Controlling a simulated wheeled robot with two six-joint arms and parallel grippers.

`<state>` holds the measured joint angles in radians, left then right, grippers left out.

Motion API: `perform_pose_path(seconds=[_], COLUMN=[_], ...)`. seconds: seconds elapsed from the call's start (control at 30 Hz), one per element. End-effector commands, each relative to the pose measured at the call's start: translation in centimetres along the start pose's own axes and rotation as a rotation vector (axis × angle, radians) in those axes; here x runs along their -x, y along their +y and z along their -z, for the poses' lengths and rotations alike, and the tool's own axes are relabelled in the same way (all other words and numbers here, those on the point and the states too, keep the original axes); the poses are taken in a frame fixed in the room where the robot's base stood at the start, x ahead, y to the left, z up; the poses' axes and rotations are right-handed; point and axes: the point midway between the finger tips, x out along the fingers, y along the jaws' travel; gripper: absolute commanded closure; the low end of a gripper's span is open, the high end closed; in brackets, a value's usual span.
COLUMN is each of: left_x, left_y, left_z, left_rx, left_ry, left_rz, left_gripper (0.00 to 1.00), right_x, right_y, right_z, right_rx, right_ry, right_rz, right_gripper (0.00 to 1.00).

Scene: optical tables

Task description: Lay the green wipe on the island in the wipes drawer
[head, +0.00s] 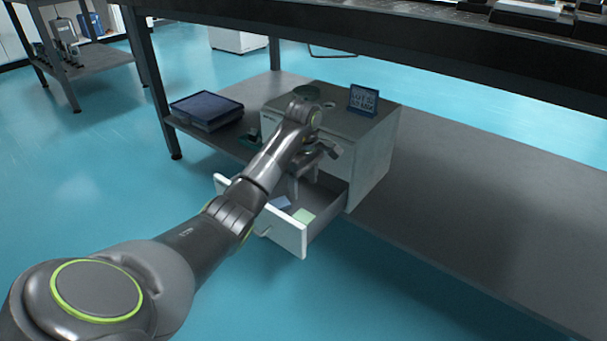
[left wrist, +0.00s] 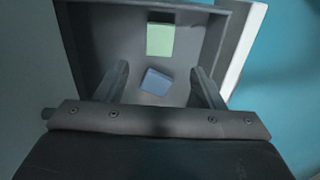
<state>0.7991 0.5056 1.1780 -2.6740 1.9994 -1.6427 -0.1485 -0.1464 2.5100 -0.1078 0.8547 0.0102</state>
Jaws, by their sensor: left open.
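The wipes drawer (head: 326,218) is pulled open from the grey cabinet. A green wipe (head: 304,215) lies flat on its floor, towards the front panel, and it also shows in the left wrist view (left wrist: 160,39). A blue folded wipe (head: 281,202) lies beside it, apart from it and slightly turned, and shows between my fingers in the left wrist view (left wrist: 156,84). My left gripper (head: 305,181) is open and empty over the drawer, pointing down, its fingers spread in the left wrist view (left wrist: 158,70). My right gripper is not in view.
The grey cabinet (head: 373,155) stands on the low shelf (head: 470,215) under a table, with a small sign (head: 363,100) on top. A dark blue box (head: 206,108) sits on the shelf to its left. The shelf to the right is clear.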

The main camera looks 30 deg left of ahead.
Motion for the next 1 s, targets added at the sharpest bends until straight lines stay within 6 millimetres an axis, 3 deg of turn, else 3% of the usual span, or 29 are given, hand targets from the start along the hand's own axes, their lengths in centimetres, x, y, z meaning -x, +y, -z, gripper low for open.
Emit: perform_pose_path(seconds=[0.3,0.47,0.57,0.67,0.8,0.9,1.0], left_x=[1.2,1.2,0.7,-0.7,-2.4,-2.0,-0.1], left_y=[0.0,0.0,0.0,-0.1,-1.2,-3.2,-6.0], left_z=[0.0,0.0,-1.0,-4.2,-12.3,-18.6,-24.0], left_rx=[0.000,0.000,-0.003,-0.006,0.011,0.048,0.098], left_ry=[0.000,-0.001,-0.030,-0.130,-0.414,-0.669,-0.937], left_rz=[0.000,0.000,-0.014,-0.055,-0.128,-0.146,-0.120], left_gripper=[0.38,0.38,0.38,0.38,0.38,0.38,0.38], right_x=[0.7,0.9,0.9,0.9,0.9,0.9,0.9], right_y=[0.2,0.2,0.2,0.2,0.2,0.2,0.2], right_z=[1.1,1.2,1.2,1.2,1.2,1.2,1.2], right_rx=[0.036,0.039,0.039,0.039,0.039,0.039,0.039], right_ry=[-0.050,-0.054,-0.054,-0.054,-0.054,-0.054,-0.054], right_rz=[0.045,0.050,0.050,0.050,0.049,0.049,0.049], right_gripper=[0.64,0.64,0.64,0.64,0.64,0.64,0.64])
